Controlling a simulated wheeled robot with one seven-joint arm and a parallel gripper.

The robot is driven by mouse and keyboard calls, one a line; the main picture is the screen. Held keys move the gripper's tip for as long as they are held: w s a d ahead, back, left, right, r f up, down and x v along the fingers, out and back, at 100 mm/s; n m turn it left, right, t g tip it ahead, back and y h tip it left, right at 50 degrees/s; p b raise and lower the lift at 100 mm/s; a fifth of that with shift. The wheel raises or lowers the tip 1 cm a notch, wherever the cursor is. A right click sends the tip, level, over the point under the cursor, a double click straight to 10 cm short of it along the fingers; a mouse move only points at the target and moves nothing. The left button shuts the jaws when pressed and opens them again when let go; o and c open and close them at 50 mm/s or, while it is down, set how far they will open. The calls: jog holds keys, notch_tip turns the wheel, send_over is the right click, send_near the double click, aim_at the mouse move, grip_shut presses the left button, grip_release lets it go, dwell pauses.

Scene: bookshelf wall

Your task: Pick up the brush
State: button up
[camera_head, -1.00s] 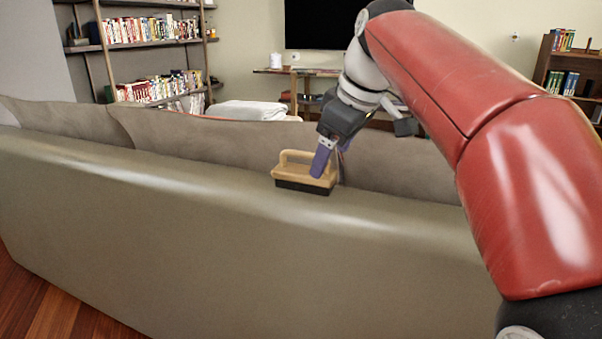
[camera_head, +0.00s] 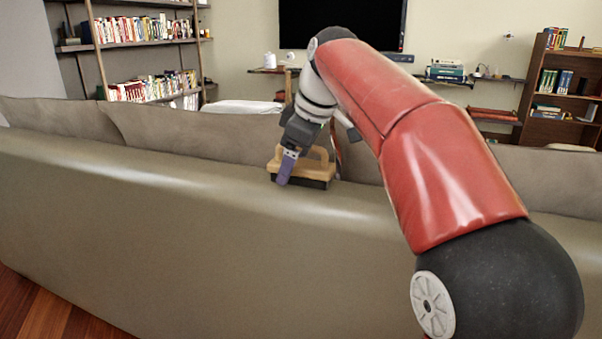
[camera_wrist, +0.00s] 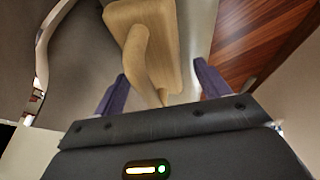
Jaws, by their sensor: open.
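The brush (camera_head: 318,170) has a light wooden body with a raised handle and a dark bristle base. It rests on the top of the sofa back, base down. My gripper (camera_head: 285,180) is at the brush's left part in the head view, partly covering it. In the wrist view the brush (camera_wrist: 163,35) extends from the top edge to between the two purple fingers of my gripper (camera_wrist: 160,88). The fingers are apart, one on either side of the handle's near end. Whether either finger touches the handle cannot be told.
The sofa (camera_head: 180,230) spans the view, with grey cushions (camera_head: 200,130) behind its back. A bookshelf (camera_head: 140,50) stands at the back left and another (camera_head: 565,85) at the far right. The sofa top left of the brush is clear.

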jog(key=c, duration=1.1)
jog(key=shift+c, duration=0.2)
jog(key=shift+r, duration=0.1)
notch_tip(320, 180, up, 10)
jog(key=p, duration=0.4)
